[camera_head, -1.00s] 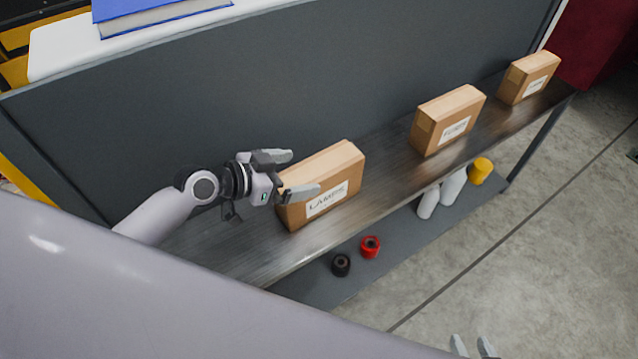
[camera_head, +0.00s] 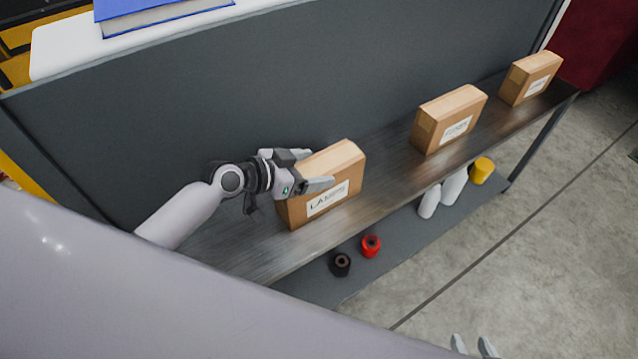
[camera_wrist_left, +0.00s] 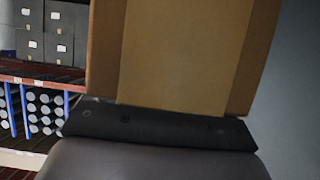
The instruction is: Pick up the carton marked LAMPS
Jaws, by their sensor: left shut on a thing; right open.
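The carton marked LAMPS (camera_head: 338,193) stands on the dark shelf board (camera_head: 385,192), nearest to me of the cartons in the row. My left gripper (camera_head: 307,171) is shut on it, with one finger along the labelled front face and the other behind its top. The finger covers part of the label's upper edge. The carton (camera_wrist_left: 180,55) fills the middle of the left wrist view, right up against the gripper. My right gripper (camera_head: 474,346) shows only as fingertips at the bottom edge of the head view, open and empty.
Two more labelled cartons, a middle one (camera_head: 449,118) and a far one (camera_head: 530,77), stand further along the board. A grey back panel (camera_head: 250,90) rises behind. On the lower shelf (camera_head: 320,292) are black and red rolls, white bottles and a yellow item.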

